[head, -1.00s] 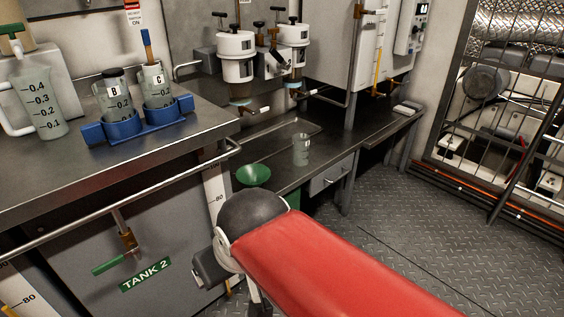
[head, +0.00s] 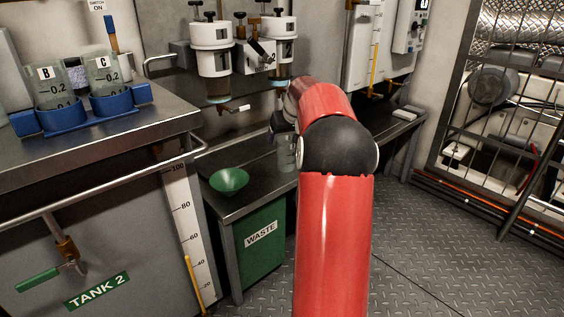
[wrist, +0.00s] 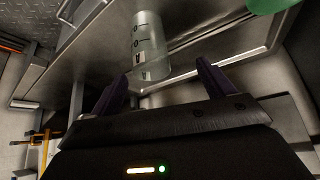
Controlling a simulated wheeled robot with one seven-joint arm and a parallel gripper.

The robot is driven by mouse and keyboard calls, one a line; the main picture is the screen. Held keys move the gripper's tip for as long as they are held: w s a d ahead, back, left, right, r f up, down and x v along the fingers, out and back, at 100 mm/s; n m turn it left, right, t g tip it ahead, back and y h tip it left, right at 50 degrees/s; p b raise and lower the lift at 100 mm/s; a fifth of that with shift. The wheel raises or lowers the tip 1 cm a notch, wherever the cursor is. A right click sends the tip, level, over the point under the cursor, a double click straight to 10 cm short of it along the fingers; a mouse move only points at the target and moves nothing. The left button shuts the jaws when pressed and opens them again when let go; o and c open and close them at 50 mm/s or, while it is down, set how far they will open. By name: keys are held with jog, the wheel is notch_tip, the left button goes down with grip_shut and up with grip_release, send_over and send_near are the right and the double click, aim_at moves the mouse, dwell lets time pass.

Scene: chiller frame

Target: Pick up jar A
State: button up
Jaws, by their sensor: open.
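Jar A (wrist: 147,42) is a clear graduated jar with a white label marked A. In the head view jar A (head: 286,153) stands on the low steel bench, partly hidden behind my arm. My gripper (wrist: 163,72) is open and empty, its two dark fingers pointing towards the jar. In the wrist view the jar shows beyond the gap between the fingers, nearer the left finger; I cannot tell how far away it is. In the head view my gripper (head: 280,125) is small, dark and partly hidden by my arm.
Jars B (head: 47,88) and C (head: 103,75) stand in a blue rack (head: 60,118) on the left counter. A green funnel (head: 229,180) sits above the waste bin (head: 261,245). White filter housings (head: 211,45) hang over the low bench (head: 243,160). A metal rail (wrist: 215,74) shows beyond the gripper.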

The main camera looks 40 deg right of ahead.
aim_at(287, 148)
jog(key=x, duration=0.3)
jog(key=d+x, duration=0.1)
jog(key=x, duration=0.2)
jog(key=b+x, duration=0.1)
jog(key=x, duration=0.2)
jog(key=shift+s+d+f, duration=0.1)
jog(key=shift+s+d, duration=0.1)
jog(key=shift+d, duration=0.2)
jog(key=c, duration=1.1)
jog(key=shift+o, duration=0.2)
